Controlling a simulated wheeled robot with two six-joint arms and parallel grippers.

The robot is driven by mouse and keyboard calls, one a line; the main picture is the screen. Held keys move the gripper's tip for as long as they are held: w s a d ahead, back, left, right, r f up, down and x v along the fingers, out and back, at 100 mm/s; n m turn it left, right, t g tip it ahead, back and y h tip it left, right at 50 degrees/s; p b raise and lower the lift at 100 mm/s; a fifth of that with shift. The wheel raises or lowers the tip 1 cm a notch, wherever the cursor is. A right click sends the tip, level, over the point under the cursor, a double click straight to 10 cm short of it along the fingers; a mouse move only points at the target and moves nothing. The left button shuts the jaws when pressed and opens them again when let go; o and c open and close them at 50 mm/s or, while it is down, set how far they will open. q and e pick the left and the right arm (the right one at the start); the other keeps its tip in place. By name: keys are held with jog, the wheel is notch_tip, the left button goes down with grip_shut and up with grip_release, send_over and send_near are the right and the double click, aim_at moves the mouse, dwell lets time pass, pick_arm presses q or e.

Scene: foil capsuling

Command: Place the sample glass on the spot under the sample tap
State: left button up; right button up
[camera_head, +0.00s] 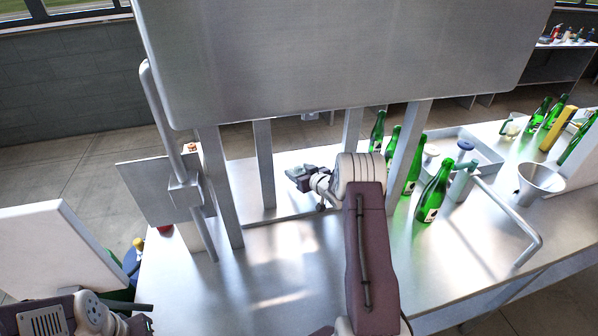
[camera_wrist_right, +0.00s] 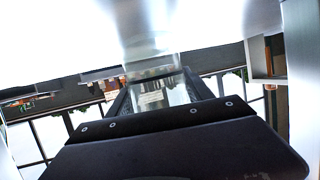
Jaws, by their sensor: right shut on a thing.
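My right gripper (camera_head: 300,178) is under the big steel housing, between its legs, above the steel table. In the right wrist view its dark fingers (camera_wrist_right: 158,92) are shut on a clear glass (camera_wrist_right: 152,96), the sample glass. The glass can hardly be made out in the head view. A small metal fitting (camera_head: 310,116) shows under the housing's lower edge; I cannot tell whether it is the sample tap. The spot under the tap cannot be made out. My left gripper (camera_head: 142,316) is low at the left, partly in view, and its opening is unclear.
The steel housing (camera_head: 340,50) overhangs my right arm, with legs (camera_head: 222,190) on both sides. Several green bottles (camera_head: 432,192) stand right of the arm, near a tray (camera_head: 482,158), a bent metal bar (camera_head: 515,215) and a funnel (camera_head: 540,180). The front table is clear.

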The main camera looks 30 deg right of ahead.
pick_arm(q)
jog(key=shift+f, duration=0.15)
pick_arm(e)
jog(key=shift+f, duration=0.1)
pick_arm(q)
jog(key=shift+s, duration=0.15)
pick_arm(e)
jog(key=o, duration=1.4)
jog(key=shift+s, duration=0.15)
pick_arm(q)
jog(key=shift+r, duration=0.2)
pick_arm(e)
jog(key=shift+r, duration=0.25)
pick_arm(q)
notch_tip(320, 180, down, 2)
jog(key=shift+f+b, duration=0.25)
jog(key=shift+b, duration=0.95)
pick_arm(e)
jog(key=v, duration=1.1)
jog(key=shift+f, duration=0.15)
jog(key=shift+s+r, duration=0.3)
jog(key=shift+s, duration=0.15)
